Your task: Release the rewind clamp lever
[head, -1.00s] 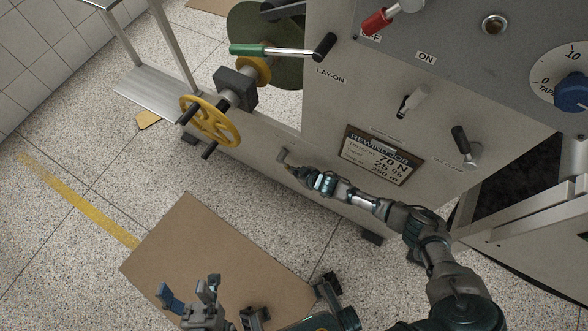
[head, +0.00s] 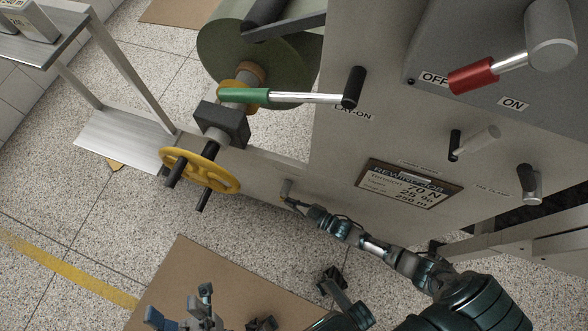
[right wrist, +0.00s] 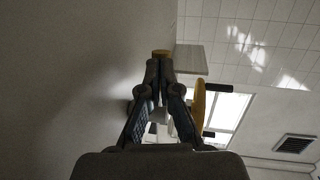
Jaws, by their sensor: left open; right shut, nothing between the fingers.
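In the right wrist view my closed fingers (right wrist: 160,68) meet just under a brown rounded thing (right wrist: 161,53). My left gripper (head: 180,308) is open and empty at the bottom left, over the brown mat. A green-handled lever (head: 290,97) is beside the LAY-ON label.
A yellow handwheel (head: 199,170) with black handles sticks out left of my right gripper. A red-handled lever (head: 490,70) is beside the OFF and ON labels. A job plate (head: 408,184) is on the machine panel. A brown mat (head: 185,270) lies on the speckled floor.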

